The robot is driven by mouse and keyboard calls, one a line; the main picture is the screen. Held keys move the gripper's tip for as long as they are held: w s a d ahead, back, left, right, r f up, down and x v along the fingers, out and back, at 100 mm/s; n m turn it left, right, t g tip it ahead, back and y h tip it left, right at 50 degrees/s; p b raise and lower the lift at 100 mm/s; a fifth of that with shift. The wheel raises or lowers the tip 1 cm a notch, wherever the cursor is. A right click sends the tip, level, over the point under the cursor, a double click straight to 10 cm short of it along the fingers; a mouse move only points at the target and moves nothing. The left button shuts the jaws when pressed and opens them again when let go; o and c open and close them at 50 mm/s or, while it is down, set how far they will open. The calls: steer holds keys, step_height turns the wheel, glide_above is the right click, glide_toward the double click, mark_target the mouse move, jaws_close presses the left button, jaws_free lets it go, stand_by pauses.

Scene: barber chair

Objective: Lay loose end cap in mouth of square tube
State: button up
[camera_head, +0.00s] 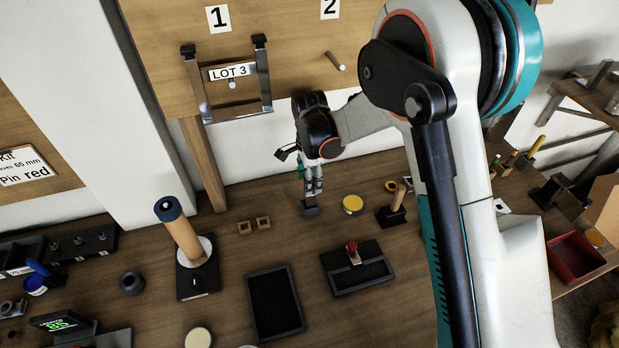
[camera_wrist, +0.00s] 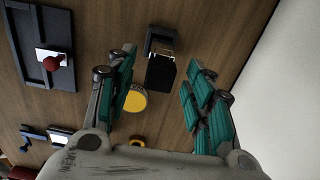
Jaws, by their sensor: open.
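My gripper (camera_head: 313,190) is open and points down over the bench. In the wrist view my gripper (camera_wrist: 160,92) has its teal-padded fingers wide apart with nothing held. A small dark block (camera_head: 310,208) lies under the fingertips; the wrist view shows it as a black block (camera_wrist: 160,73) between and beyond the fingers, against a dark piece with a grey edge (camera_wrist: 160,40). I cannot tell whether these are the square tube and end cap. A pale plate with a red knob (camera_head: 353,251) lies on a black tray (camera_head: 372,277), also in the wrist view (camera_wrist: 52,64).
A yellow disc (camera_head: 352,204) and a wooden-handled tool in a black stand (camera_head: 392,214) are close to my gripper. A blue-topped post (camera_head: 180,228) stands farther left. An empty black tray (camera_head: 275,302) lies in front.

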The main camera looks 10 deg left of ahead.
steer(key=shift+r, duration=3.75)
